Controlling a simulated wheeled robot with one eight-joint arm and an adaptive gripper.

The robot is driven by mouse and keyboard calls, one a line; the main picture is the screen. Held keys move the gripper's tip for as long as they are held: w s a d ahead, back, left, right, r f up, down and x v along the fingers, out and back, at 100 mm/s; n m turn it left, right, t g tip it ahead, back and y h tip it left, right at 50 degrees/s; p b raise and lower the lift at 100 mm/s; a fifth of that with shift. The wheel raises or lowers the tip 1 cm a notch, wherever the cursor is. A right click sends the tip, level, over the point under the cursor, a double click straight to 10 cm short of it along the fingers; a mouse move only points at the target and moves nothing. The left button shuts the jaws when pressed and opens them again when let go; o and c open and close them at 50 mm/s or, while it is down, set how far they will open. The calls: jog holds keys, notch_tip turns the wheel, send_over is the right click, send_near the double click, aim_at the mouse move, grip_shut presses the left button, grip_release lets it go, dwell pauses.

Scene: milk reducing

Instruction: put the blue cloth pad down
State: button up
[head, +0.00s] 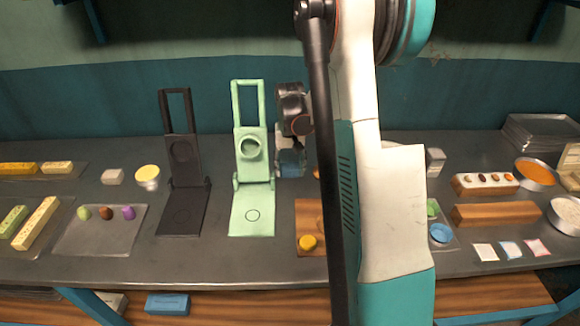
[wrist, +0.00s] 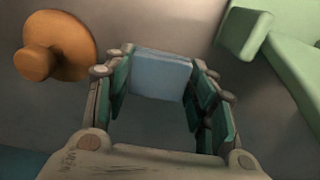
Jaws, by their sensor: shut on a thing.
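The blue cloth pad (wrist: 160,75) is between the fingers of my gripper (wrist: 158,84) in the wrist view. The gripper is shut on it, and the pad's flat pale-blue face shows. In the head view the blue pad (head: 291,163) hangs below the dark wrist, just right of the mint green press. My arm hides part of the table behind and right of it. Grey table surface shows around the pad in the wrist view; I cannot tell the height of the pad above it.
The mint green press (head: 252,205) stands close to the left of the gripper, with a black press (head: 183,210) beyond it. An orange knobbed piece (wrist: 58,48) lies near the gripper. A wooden board (head: 309,220) with a yellow piece is in front. Grey table shows between these things.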

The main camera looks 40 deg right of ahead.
aim_at(290, 167)
jog(key=shift+f, duration=0.1)
jog(key=o, duration=1.2)
notch_tip(290, 167, up, 12)
jog(key=p, duration=0.4)
